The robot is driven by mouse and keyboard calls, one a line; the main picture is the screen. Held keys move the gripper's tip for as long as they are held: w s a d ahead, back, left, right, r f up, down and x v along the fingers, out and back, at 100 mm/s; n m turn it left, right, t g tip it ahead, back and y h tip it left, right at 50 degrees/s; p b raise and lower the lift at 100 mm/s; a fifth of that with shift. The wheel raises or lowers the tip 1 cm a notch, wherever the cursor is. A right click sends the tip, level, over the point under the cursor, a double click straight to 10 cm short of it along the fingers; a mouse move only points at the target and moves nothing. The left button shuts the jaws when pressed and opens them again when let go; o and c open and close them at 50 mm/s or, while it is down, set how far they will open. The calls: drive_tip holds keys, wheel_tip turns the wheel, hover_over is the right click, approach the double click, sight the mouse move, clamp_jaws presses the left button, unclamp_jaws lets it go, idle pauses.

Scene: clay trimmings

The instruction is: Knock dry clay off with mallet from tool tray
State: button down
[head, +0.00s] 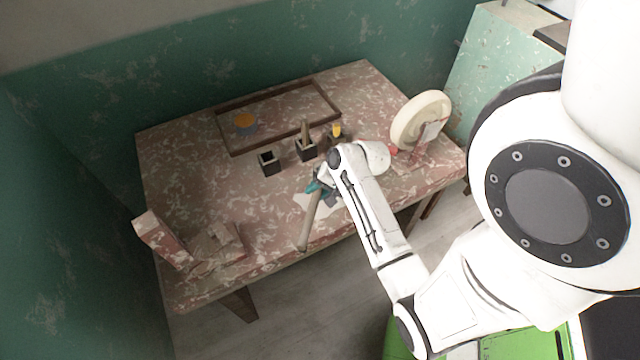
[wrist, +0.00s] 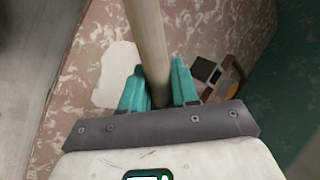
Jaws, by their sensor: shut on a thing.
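My gripper (head: 318,187), with teal fingers, is shut on a pale wooden handle (head: 309,222) above the front part of the table. I take it for the mallet, but I see no clear mallet head. In the wrist view the handle (wrist: 149,35) runs up from between the fingers (wrist: 160,88) and leaves the top of the picture. A white flat patch (wrist: 119,68), perhaps dry clay, lies on the table beside the fingers, partly hidden by them.
Dark holders (head: 269,163) stand in front of the tray; one contains a wooden handle (head: 305,131). A cream wheel (head: 420,118) stands upright at the right end. A mottled bracket-like block (head: 164,242) stands at the left front corner. The table's left middle (head: 195,180) is clear.

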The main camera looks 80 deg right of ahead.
drive_tip(key=shift+s+d, duration=0.2)
drive_tip(key=shift+s, duration=0.1)
wheel_tip(320, 180, down, 6)
drive_tip(key=b, duration=0.7)
drive_tip(key=shift+w, duration=0.1)
drive_tip(key=shift+r, duration=0.1)
wheel_tip(320, 180, down, 3)
drive_tip(key=shift+r+b, duration=0.1)
drive_tip(key=shift+b, duration=0.65)
wheel_tip(320, 180, up, 6)
drive_tip(key=p, duration=0.7)
drive_tip(key=shift+w+f+m+h+b, duration=0.15)
drive_tip(key=shift+w+f+m+h, duration=0.1)
drive_tip(key=shift+f+m, duration=0.4)
drive_tip(key=shift+w+f+m+h+b, duration=0.15)
drive_tip(key=shift+f+m+h, duration=0.15)
drive_tip(key=shift+f, duration=0.65)
